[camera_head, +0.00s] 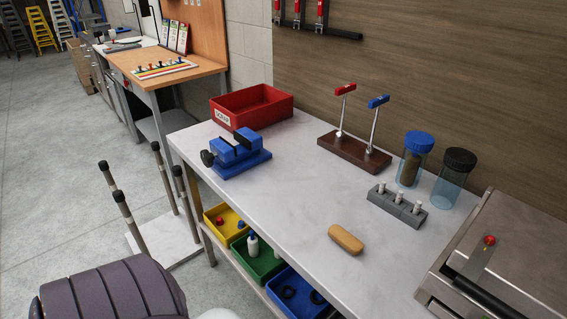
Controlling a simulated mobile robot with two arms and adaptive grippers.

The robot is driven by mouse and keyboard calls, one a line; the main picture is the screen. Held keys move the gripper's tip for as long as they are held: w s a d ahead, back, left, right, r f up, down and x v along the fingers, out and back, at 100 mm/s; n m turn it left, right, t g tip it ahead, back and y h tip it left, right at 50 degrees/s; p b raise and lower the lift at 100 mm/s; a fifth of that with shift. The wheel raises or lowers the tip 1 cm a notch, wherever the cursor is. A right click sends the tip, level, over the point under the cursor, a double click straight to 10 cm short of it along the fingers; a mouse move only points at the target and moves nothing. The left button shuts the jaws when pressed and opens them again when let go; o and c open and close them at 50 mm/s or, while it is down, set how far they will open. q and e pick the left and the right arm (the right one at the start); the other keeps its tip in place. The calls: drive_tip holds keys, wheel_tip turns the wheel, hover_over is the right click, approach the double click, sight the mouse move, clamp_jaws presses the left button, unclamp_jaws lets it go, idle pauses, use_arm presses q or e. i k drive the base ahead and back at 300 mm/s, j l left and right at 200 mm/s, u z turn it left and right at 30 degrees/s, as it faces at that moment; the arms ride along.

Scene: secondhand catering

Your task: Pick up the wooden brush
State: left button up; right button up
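The wooden brush (346,239) shows as a small, light tan, rounded block. It lies flat on the light grey worktop (285,205), near the front edge and right of the picture's middle. Its bristles are not visible from here. Nothing touches it, and the surface around it is bare. Neither my left nor my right gripper shows in this view.
A blue vise (237,153), red bin (252,106), hammer stand (353,149), grey block with white pegs (397,203), lidded jars (414,158) and a metal machine (510,250) surround the clear middle. Coloured trays (258,262) sit below. Black-capped posts (130,220) stand left.

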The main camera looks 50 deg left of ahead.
sight(348, 242)
drive_tip(key=k+u, duration=0.1)
drive_tip(key=u, duration=0.85)
drive_tip(key=z, duration=2.05)
drive_tip(key=u, duration=2.05)
